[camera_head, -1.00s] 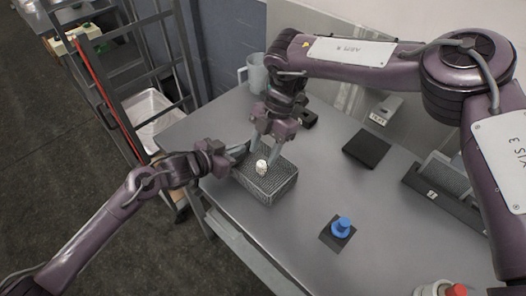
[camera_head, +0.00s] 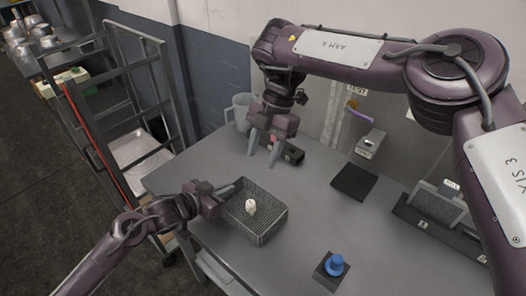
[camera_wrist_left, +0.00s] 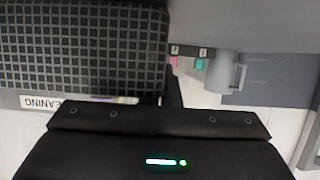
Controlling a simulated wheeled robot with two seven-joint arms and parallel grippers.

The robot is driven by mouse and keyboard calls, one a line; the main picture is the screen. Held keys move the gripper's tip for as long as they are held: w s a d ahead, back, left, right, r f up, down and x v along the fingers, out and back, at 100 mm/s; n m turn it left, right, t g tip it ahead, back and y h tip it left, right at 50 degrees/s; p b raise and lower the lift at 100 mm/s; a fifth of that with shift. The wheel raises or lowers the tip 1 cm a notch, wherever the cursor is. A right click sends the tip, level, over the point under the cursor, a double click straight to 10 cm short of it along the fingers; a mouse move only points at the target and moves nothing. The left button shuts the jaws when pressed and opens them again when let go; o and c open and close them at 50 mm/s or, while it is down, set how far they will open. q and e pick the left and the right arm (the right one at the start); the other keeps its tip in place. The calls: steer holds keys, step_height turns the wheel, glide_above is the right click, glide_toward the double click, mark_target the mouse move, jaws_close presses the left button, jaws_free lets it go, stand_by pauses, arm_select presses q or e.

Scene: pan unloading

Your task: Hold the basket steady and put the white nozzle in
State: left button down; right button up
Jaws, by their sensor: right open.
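The white nozzle (camera_head: 251,206) lies inside the dark mesh basket (camera_head: 268,236), which sits on the grey table near its left edge. My left gripper (camera_head: 228,190) is at the basket's left rim, its fingers together on the wall. In the left wrist view the basket's mesh wall (camera_wrist_left: 80,45) fills the upper left, close to the gripper. My right gripper (camera_head: 264,152) is open and empty, above the table behind the basket and clear of the nozzle.
A blue knob-shaped part (camera_head: 335,264) stands on a dark square at the front. A black pad (camera_head: 354,182) lies to the right, with a dark rack (camera_head: 430,222) beyond it. A grey jug (camera_head: 239,110) stands at the back left. The table's middle is clear.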

arm_select(q)
steer(key=c, duration=1.6)
jaws_free()
steer(key=v, duration=1.1)
steer(key=shift+s+a+r, duration=0.25)
steer(key=shift+s+a, duration=0.05)
